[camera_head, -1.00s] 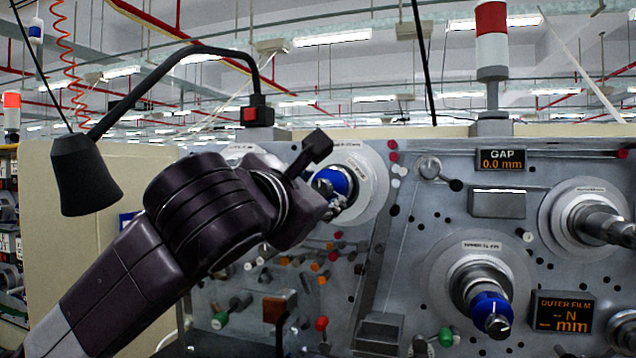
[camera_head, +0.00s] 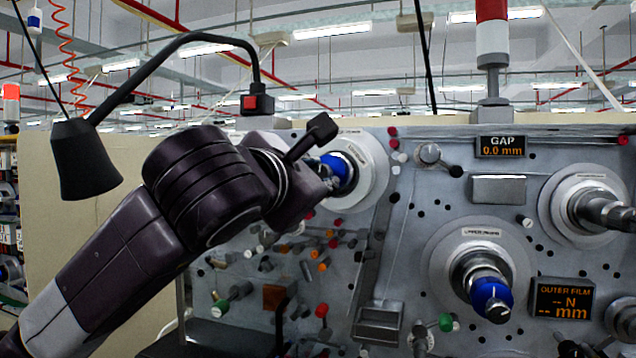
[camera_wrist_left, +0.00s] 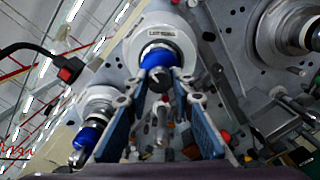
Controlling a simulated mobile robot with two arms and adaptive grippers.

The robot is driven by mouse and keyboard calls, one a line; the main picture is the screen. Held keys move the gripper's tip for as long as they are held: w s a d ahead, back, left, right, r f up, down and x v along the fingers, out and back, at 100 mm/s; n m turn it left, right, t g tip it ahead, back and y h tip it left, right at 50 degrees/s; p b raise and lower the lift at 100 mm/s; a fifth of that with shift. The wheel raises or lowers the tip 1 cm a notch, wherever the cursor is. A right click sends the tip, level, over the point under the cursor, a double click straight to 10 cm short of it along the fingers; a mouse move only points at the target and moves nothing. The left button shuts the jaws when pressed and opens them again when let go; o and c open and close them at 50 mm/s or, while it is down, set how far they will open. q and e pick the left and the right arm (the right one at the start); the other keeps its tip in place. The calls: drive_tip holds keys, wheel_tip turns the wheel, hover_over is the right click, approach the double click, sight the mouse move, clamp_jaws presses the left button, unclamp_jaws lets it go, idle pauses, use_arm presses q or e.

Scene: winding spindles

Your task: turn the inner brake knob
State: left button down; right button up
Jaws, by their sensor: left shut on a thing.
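A blue knob (camera_head: 340,166) sits on a round white flange (camera_head: 368,170) at the upper left of the machine panel. My left gripper (camera_head: 329,184) is at this knob, partly covering it, with its arm coming in from the lower left. In the left wrist view the blue knob (camera_wrist_left: 157,58) with a dark end lies between the fingertips, and the gripper (camera_wrist_left: 160,78) is shut on it. A second blue knob (camera_head: 491,297) with a white mark stands at the lower right. The small flange labels are too blurred to read surely. My right gripper is not in view.
A black lamp (camera_head: 86,160) on a bent arm hangs at the left. Several small coloured knobs and pegs stick out below the gripper. A gap display (camera_head: 500,147), an outer film display (camera_head: 562,298) and a metal spindle (camera_head: 603,212) are at the right.

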use_arm(q)
drive_tip(key=m+b, duration=0.8)
drive_tip(key=m, duration=0.8)
drive_tip(key=shift+f, duration=0.15)
drive_tip(key=shift+d+m, duration=0.1)
drive_tip(key=shift+m, duration=0.2)
drive_tip(key=shift+f, duration=0.1)
drive_tip(key=c, duration=2)
unclamp_jaws()
drive_tip(key=o, duration=0.3)
drive_tip(key=shift+o, duration=0.2)
drive_tip(key=shift+r, duration=0.2)
drive_tip(key=shift+s, duration=0.15)
